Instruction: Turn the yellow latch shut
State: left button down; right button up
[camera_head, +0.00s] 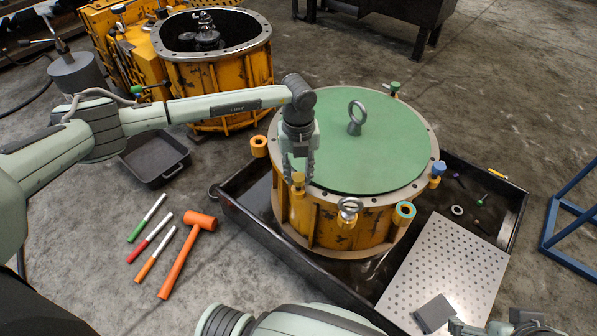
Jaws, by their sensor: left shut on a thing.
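The yellow latch (298,192) sits on the front-left rim of the yellow drum housing (350,225), below the green lid (370,150). My left gripper (298,178) reaches down over this rim and is shut on the yellow latch. Its fingers cover part of the latch, so the latch's exact angle is hard to tell. My right arm is at the bottom edge, and what looks like its gripper (528,322) shows only partly at the bottom right; its fingers cannot be made out.
Other latches sit around the rim: orange (258,147), green (394,88) and blue (437,170). A ring bolt (356,118) stands on the lid. The drum stands in a black tray (250,225) with a perforated plate (440,275). An orange mallet (185,255) lies on the floor.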

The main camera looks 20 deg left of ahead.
aim_at(298, 177)
pick_arm(q)
jog(key=c, duration=1.2)
grip_release()
jog(key=shift+o, duration=0.2)
jog(key=shift+r, duration=0.1)
notch_tip(298, 177, up, 12)
